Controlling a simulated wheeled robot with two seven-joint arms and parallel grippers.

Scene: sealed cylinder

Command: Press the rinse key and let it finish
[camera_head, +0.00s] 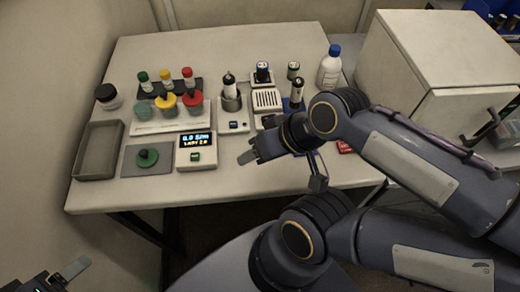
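Several small keys show, and I cannot read which one is the rinse key. A dark key (234,125) sits on the front of a white unit that holds a grey cup (231,99) with a black-capped vial in it. A small display box (196,165) with lit digits has a dark green key (195,157) under its screen. My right gripper (247,156) hangs over the table's front, right of the display box and in front of the white unit, apart from both keys. Its finger opening is unclear. My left gripper (70,270) is partly cut off at the bottom left, away from the table.
A grilled white unit (266,100), a blue-capped bottle (329,68) and vials stand at the back right. A rack with colored caps (167,81), cups, a grey tray (98,150) and a pad with a green knob (147,158) fill the left. A white cabinet (430,70) stands right.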

